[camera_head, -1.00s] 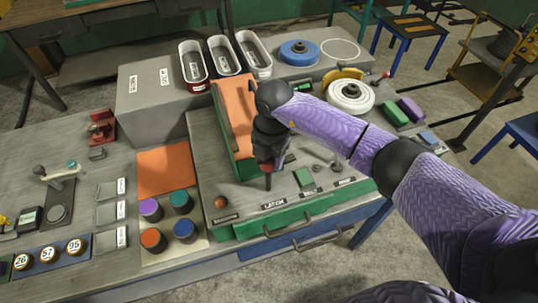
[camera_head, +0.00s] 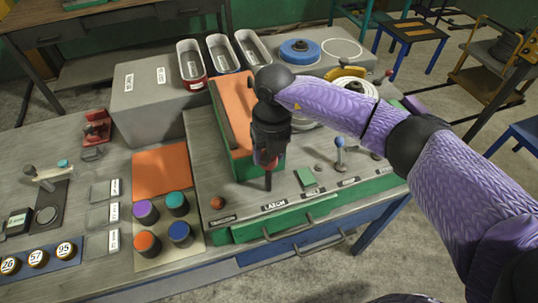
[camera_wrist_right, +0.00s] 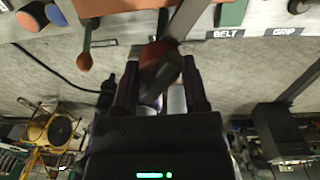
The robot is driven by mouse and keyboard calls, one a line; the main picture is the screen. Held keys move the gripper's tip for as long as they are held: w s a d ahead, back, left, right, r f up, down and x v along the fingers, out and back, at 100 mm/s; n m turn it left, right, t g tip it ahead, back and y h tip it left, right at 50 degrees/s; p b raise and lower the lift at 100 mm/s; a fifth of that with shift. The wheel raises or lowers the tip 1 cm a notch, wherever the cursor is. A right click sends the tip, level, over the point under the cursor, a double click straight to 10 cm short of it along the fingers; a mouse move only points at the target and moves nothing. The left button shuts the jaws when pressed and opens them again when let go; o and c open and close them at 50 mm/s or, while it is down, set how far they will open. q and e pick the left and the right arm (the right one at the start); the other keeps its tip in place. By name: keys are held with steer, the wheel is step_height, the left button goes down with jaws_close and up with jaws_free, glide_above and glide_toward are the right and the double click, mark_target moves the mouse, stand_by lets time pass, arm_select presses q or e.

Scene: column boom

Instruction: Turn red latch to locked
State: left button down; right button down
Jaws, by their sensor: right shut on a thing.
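My right gripper (camera_head: 268,158) points down at the front of the green-edged console, beside the orange-topped block. In the right wrist view its fingers (camera_wrist_right: 163,85) are closed around the red knob of the latch (camera_wrist_right: 160,57). A grey bar runs from the knob up toward the panel in that view. In the head view the gripper mostly hides the red latch, and a short dark stem shows below it. I cannot read the latch's exact angle. My left gripper is not in view.
A blue-knobbed lever (camera_head: 340,144) and a green button (camera_head: 306,178) stand right of the gripper. An orange-red knob (camera_head: 217,203) is to its left. Colored cylinders (camera_head: 146,212) stand further left. Drawer handles (camera_head: 318,240) stick out below the console front.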

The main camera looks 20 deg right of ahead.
steer(key=n+b, duration=0.2)
steer(key=n, duration=0.3)
steer(key=shift+w+b, duration=0.1)
steer(key=shift+b, duration=0.25)
steer(key=shift+n, duration=0.8)
steer(key=shift+r+b, duration=0.1)
steer(key=shift+b, duration=0.2)
steer(key=shift+c, duration=1.1)
jaws_free()
steer(key=shift+o, duration=0.6)
